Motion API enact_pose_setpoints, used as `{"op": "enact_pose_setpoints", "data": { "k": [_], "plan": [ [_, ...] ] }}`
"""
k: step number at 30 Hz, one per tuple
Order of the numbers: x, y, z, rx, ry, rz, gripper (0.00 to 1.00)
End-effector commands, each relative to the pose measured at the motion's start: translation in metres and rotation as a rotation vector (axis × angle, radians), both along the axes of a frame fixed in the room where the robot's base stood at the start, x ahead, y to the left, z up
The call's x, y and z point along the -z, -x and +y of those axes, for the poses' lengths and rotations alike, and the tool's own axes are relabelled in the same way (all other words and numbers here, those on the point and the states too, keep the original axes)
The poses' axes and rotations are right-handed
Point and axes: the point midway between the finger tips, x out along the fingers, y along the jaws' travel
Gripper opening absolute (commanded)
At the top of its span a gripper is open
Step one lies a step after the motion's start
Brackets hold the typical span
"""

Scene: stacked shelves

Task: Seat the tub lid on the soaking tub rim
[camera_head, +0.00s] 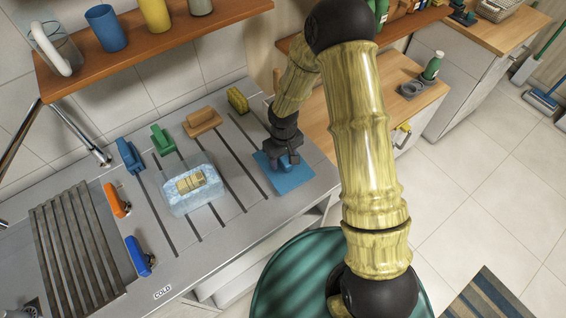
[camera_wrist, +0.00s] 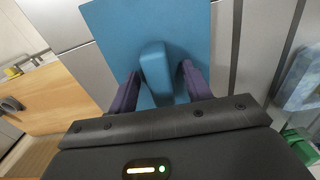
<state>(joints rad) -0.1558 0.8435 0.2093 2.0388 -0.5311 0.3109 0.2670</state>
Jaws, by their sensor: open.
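The tub lid (camera_head: 293,182) is a flat blue square lying on the steel drainboard near its right edge. It fills the upper middle of the wrist view (camera_wrist: 115,35), where its upright blue handle (camera_wrist: 154,66) shows. My gripper (camera_head: 285,163) is over the lid, pointing down. In the wrist view its open fingers (camera_wrist: 157,80) stand on either side of the handle, with a gap visible at least on the right. The soaking tub (camera_head: 181,207) is translucent pale blue and stands left of the lid, uncovered, with a yellow block inside. Its edge shows at the wrist view's right (camera_wrist: 302,80).
Blue, green, brown and yellow items, including a green one (camera_head: 162,139), line the drainboard's back. An orange-handled item (camera_head: 117,200) and a blue-handled one (camera_head: 138,257) lie left of the tub. A wooden shelf (camera_head: 150,45) with cups overhangs behind. Grooved steel between tub and lid is clear.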

Motion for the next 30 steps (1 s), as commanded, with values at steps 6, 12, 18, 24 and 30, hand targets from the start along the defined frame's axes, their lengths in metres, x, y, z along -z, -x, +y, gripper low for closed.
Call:
{"op": "enact_pose_setpoints", "data": {
  "k": [6, 12, 18, 24, 30],
  "plan": [
    [0.0001, -0.0002, -0.0001, 0.001, 0.0, 0.0, 0.49],
    [-0.0001, -0.0001, 0.0, 0.001, 0.0, 0.0, 0.49],
    [-0.0002, -0.0001, 0.0, 0.001, 0.0, 0.0, 0.26],
    [-0.0003, -0.0001, 0.0, 0.001, 0.0, 0.0, 0.01],
    [-0.001, -0.0004, 0.0, 0.001, -0.001, -0.001, 0.01]
  ]
}}
